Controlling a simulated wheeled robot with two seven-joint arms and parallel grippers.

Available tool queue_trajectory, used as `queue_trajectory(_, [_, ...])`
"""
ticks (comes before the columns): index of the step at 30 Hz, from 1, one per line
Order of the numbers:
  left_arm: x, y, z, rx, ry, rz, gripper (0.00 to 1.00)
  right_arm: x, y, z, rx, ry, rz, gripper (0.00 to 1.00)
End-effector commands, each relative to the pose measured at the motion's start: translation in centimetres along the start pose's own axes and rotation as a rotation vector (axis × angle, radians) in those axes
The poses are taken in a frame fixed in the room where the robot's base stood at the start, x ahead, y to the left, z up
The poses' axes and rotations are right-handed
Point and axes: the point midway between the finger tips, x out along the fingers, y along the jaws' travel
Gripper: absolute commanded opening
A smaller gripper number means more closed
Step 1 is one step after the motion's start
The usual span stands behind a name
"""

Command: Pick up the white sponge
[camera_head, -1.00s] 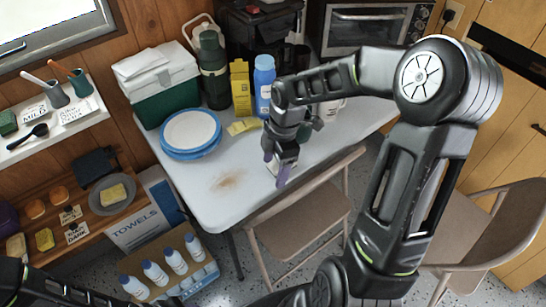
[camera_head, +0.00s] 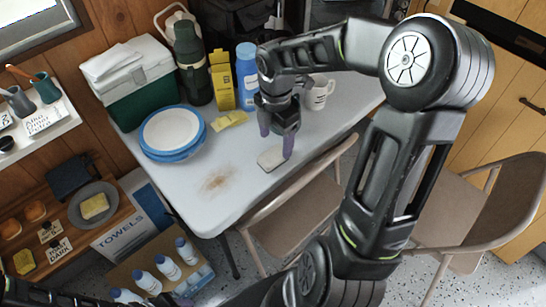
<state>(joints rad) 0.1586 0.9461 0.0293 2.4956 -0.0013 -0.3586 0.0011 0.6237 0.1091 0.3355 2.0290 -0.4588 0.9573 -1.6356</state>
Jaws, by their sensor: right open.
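The white sponge (camera_head: 271,159) lies flat on the pale table (camera_head: 222,205), near its front edge. My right gripper (camera_head: 277,142) is open and empty above and just behind the sponge, its two purple fingers pointing down. One fingertip overlaps the sponge's right end in the view; I cannot tell whether it touches. My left arm shows dark along the bottom left edge, and only a sliver of what seems to be my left gripper (camera_head: 183,300) shows at the bottom edge.
A folding chair (camera_head: 295,210) stands against the table's front. The stained table front-left is clear.

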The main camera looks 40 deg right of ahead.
Motion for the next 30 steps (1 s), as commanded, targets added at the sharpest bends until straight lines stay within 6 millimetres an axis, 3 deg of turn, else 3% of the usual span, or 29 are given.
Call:
queue_trajectory(10, [0.0,0.0,0.0,0.0,0.0,0.0,0.36,0.5,0.0,0.0,0.001,0.0,-0.001,0.71])
queue_trajectory(21, [0.2,-0.1,0.0,0.0,0.0,0.0,0.36,5.1,0.0,-0.3,0.001,0.001,0.0,0.71])
queue_trajectory(30, [0.2,-0.1,0.0,0.0,0.0,0.0,0.36,5.2,0.0,-0.3,0.0,-0.001,0.001,0.71])
